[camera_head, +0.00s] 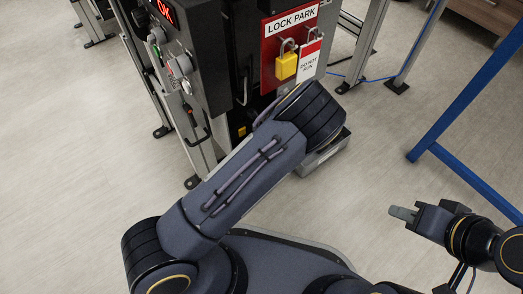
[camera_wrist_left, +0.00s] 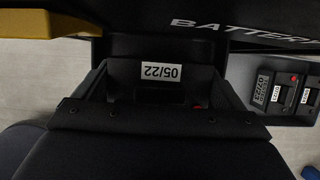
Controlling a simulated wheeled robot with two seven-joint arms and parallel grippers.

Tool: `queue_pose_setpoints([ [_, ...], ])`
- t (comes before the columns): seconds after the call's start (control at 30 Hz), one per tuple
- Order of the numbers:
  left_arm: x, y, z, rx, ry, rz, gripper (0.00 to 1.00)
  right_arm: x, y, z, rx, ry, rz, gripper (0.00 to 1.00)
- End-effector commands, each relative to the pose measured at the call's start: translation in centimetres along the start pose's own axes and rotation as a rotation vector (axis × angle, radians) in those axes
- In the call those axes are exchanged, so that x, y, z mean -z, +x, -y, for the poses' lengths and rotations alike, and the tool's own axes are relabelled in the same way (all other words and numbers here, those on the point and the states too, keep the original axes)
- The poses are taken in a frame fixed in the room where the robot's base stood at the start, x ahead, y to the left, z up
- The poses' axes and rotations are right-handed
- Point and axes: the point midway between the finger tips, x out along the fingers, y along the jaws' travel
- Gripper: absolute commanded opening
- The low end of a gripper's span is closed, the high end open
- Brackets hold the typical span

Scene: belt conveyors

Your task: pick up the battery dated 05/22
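The battery dated 05/22 (camera_wrist_left: 150,92) is a dark block in the left wrist view, its white label upside down. A small red part shows on it at the lower right. My left gripper (camera_wrist_left: 160,88) has its dark fingers on either side of this battery. I cannot tell whether they press on it. The head view does not show this gripper, as my left arm covers that area. My right gripper (camera_head: 403,213) is at the right of the head view, over bare floor and away from the batteries. Its grey tip shows, but not whether the fingers are parted.
Other batteries (camera_wrist_left: 276,92) with white labels sit in a dark holder at the right of the wrist view. A panel lettered BATTERY (camera_wrist_left: 245,24) is above. The head view shows a red LOCK PARK board (camera_head: 290,45) with padlocks, and a blue frame (camera_head: 465,95) at right.

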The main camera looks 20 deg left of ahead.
Motion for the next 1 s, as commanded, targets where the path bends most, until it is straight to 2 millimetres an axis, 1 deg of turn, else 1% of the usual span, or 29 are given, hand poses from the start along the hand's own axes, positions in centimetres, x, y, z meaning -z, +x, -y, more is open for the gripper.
queue_pose_setpoints([
  [0.03,0.0,0.0,0.0,0.0,0.0,0.0,0.58,0.0,0.0,0.0,0.0,0.0,0.0,0.3],
  [0.2,0.0,0.0,0.0,0.0,0.0,0.0,0.36,0.0,0.0,0.0,0.0,0.0,0.0,0.3],
  [0.27,0.0,0.0,0.0,0.0,0.0,0.0,0.29,0.0,0.0,0.0,0.0,0.0,0.0,0.3],
  [0.67,-0.3,-0.5,0.1,0.004,-0.001,0.002,0.29,0.1,-0.3,0.1,0.0,0.0,0.0,0.3],
  [0.9,-0.8,-1.8,0.2,0.003,-0.003,0.002,0.29,0.7,-1.3,0.6,0.0,0.0,0.0,0.3],
  [1.0,-0.9,-2.1,0.2,0.002,-0.004,0.002,0.29,0.8,-1.5,0.7,0.0,0.0,0.0,0.3],
])
